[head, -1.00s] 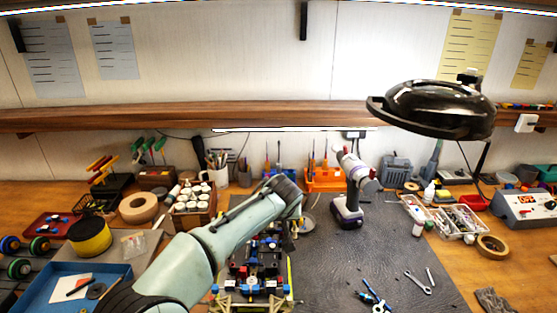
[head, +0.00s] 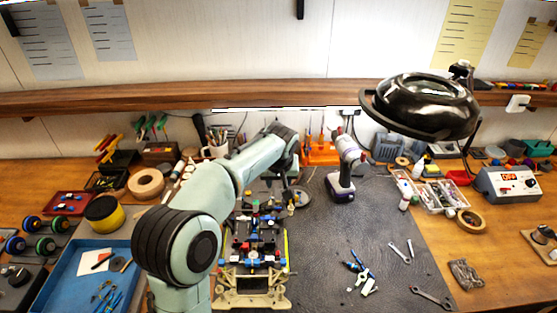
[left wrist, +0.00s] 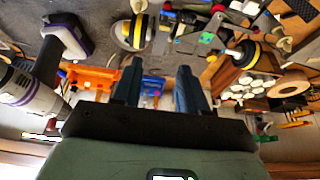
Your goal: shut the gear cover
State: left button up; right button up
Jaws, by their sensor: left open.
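The RC car chassis (head: 252,262) lies on the dark mat, its long side running away from me. Its far end is partly behind my left arm and shows at the top of the left wrist view (left wrist: 215,28). I cannot make out the gear cover for certain or tell how it stands. My left gripper (left wrist: 157,82) is open with nothing between its fingers, near the far end of the car. In the head view its fingers are hidden by the wrist. My right gripper is not in view.
A cordless drill (head: 343,180) stands right of my left wrist. An orange tool holder (head: 320,152) is behind it. A black lamp (head: 425,104) overhangs the right. A blue tray (head: 62,246) lies at left. The mat right of the car is mostly clear, with small tools.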

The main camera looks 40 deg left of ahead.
pick_arm(q)
jog(key=s+v, duration=0.1)
jog(key=v, duration=0.9)
jog(key=shift+f, duration=0.2)
